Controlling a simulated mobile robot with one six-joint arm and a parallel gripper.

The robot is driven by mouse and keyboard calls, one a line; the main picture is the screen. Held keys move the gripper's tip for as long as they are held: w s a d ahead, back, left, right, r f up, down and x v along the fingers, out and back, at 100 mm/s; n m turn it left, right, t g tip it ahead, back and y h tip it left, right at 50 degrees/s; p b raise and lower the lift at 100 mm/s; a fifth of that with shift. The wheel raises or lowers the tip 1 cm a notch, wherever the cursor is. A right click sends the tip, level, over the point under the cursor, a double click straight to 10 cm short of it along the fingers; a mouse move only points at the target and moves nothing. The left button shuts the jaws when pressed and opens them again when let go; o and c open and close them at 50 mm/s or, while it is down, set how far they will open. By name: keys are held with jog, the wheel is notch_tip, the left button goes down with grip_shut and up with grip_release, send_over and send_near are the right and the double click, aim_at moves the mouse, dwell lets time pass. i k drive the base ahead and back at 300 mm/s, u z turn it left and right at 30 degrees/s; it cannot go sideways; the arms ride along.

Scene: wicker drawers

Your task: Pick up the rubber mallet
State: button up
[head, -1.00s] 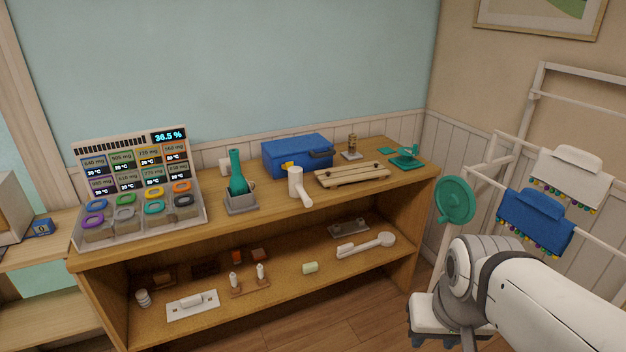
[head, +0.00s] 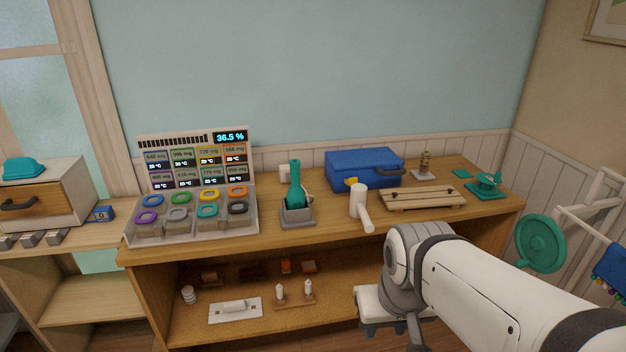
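A white mallet-shaped thing (head: 358,203), which looks like the rubber mallet, is on the wooden shelf top (head: 325,238) in the head view. Its thick cylindrical head is towards the back, and its handle slants down to the right, near the front edge. My gripper (head: 385,318) is low in front of the shelf unit, below and slightly right of the mallet and well apart from it. Its fingers are small and partly hidden by my arm, so their opening is unclear. I see nothing held.
A teal-handled tool in a grey holder (head: 297,212) stands left of the mallet. A blue case (head: 362,168) is behind it, and a wooden board (head: 422,199) is to the right. A display with coloured rings (head: 195,185) is at left. A teal disc (head: 540,243) stands at right.

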aim_at(359, 190)
jog(key=u, duration=0.15)
jog(key=i, duration=1.05)
jog(key=z, duration=0.5)
